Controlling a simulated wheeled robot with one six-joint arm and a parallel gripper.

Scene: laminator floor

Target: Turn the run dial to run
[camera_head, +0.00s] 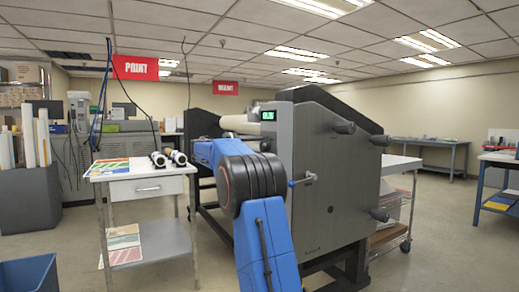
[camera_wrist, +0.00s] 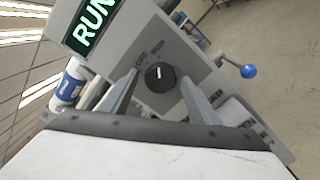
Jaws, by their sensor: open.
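The run dial (camera_wrist: 160,77) is a round black knob with a white mark on the laminator's grey panel. In the wrist view its mark points up in the picture, towards a small label that seems to read RUN; another label sits to its left. A green-lit display (camera_wrist: 94,24) above left reads RUN; it also shows in the head view (camera_head: 268,115). My gripper (camera_wrist: 158,75) is open, with one finger on each side of the dial. I cannot tell whether the fingers touch it. In the head view my arm hides the dial and my gripper.
The grey laminator (camera_head: 325,155) fills the middle. A lever with a blue ball (camera_wrist: 249,71) sticks out right of the dial. A white-topped cart (camera_head: 150,187) with rolls and prints stands left. A blue bin (camera_head: 28,273) is front left. The floor at right is clear.

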